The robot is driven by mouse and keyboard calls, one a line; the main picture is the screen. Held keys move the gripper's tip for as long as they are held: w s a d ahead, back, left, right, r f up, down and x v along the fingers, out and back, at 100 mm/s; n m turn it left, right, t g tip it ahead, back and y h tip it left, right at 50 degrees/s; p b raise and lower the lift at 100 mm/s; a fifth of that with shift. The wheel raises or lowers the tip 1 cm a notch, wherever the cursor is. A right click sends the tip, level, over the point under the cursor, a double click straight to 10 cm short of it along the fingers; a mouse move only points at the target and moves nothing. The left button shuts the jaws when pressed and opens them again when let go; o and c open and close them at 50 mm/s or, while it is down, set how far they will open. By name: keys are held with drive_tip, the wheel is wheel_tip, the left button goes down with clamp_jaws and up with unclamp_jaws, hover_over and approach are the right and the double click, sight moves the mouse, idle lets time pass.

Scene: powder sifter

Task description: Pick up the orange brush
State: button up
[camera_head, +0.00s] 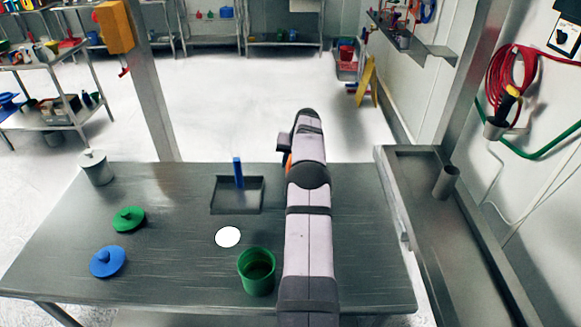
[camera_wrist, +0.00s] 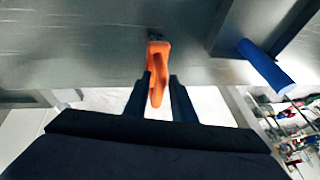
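The orange brush (camera_wrist: 158,72) is in the middle of the wrist view, with a dark end at the top of the picture. My gripper (camera_wrist: 159,80) has one dark finger on each side of its orange handle. The fingers are apart, with the handle between their tips. I cannot tell whether they press on it or only stand around it. In the head view my arm hides most of the brush. Only a small orange patch of the brush (camera_head: 288,161) shows beside my gripper, near the table's back edge.
On the metal table (camera_head: 170,210) are a dark tray (camera_head: 236,208) with a blue-handled thing (camera_head: 239,172), a green cup (camera_head: 257,272), a white disc (camera_head: 228,237), a green lid (camera_head: 129,219), a blue lid (camera_head: 108,262) and a metal canister (camera_head: 96,168). A post stands behind the table.

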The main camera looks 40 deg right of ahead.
drive_tip(key=shift+w+f, duration=0.1)
drive_tip(key=shift+f, duration=0.05)
clamp_jaws()
wheel_tip(320, 180, up, 10)
idle(0.8)
